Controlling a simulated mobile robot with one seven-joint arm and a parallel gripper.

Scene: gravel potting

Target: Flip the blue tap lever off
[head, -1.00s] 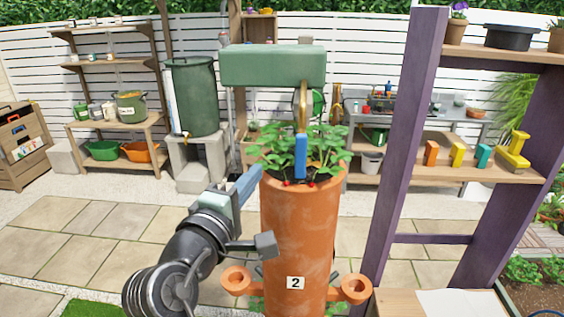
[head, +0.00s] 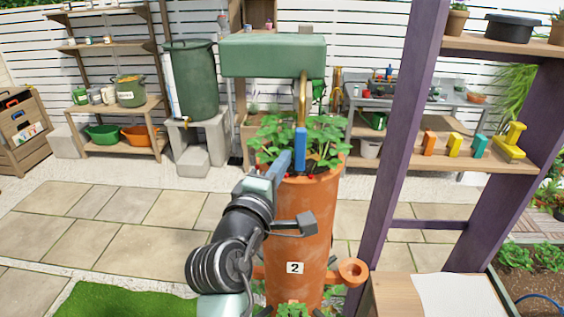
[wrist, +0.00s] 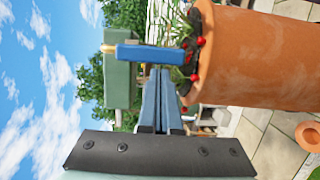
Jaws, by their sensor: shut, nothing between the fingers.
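The blue tap lever (head: 300,146) hangs down below a brass spout on the green tank (head: 272,56), above the strawberry plants of the terracotta planter (head: 300,225) numbered 2. In the wrist view, which is turned on its side, the lever (wrist: 152,54) lies across the picture just beyond my fingertips. My gripper (head: 285,158) is shut and empty, its blue fingers just left of the lever in the head view. The wrist view also shows its shut fingers (wrist: 158,76) close together. I cannot tell whether the fingertips touch the lever.
Strawberry leaves (head: 275,135) and red berries crowd around the lever and fingers. A dark green barrel (head: 190,85) stands on blocks behind left. The paving at left is clear.

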